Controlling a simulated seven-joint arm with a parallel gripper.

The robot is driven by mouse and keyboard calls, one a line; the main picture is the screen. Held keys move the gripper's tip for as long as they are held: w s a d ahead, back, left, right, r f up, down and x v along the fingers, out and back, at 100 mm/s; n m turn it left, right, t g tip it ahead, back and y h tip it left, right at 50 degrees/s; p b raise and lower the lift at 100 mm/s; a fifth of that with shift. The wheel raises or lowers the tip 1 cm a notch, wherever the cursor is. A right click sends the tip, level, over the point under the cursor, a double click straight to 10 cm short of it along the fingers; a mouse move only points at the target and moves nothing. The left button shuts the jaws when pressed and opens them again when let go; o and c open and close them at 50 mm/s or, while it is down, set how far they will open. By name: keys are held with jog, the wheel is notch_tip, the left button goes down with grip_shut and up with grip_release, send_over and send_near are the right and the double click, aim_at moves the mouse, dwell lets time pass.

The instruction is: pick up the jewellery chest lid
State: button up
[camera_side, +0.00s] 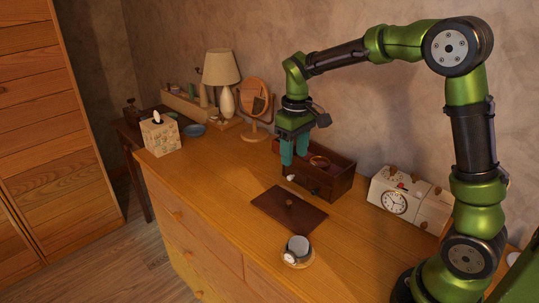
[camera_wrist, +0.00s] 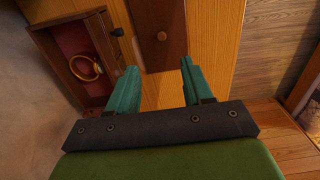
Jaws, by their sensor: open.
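My gripper (camera_side: 294,162) is open, with teal fingers, above the left part of the chest. In the wrist view my gripper (camera_wrist: 157,80) has nothing between its fingers. The chest (camera_wrist: 50,40) has a red lining and holds a gold ring-shaped bangle (camera_wrist: 84,68).
A cup (camera_side: 298,247) with a small white watch-like item stands in front of the lid. A white box with a clock (camera_side: 394,202) is to the right of the chest. A round mirror (camera_side: 254,100), a lamp (camera_side: 222,75) and a tissue box (camera_side: 160,135) stand further left. The dresser's front-left top is clear.

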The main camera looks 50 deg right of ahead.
send_over(289, 202)
jog(key=f, duration=0.9)
jog(key=shift+s+d+f, duration=0.1)
jog(key=shift+s+f, duration=0.2)
jog(key=shift+f, duration=0.1)
jog(key=shift+w+f, duration=0.2)
jog(key=shift+f, duration=1.25)
jog(key=shift+w+f, duration=0.2)
jog(key=shift+f, duration=1.25)
grip_shut()
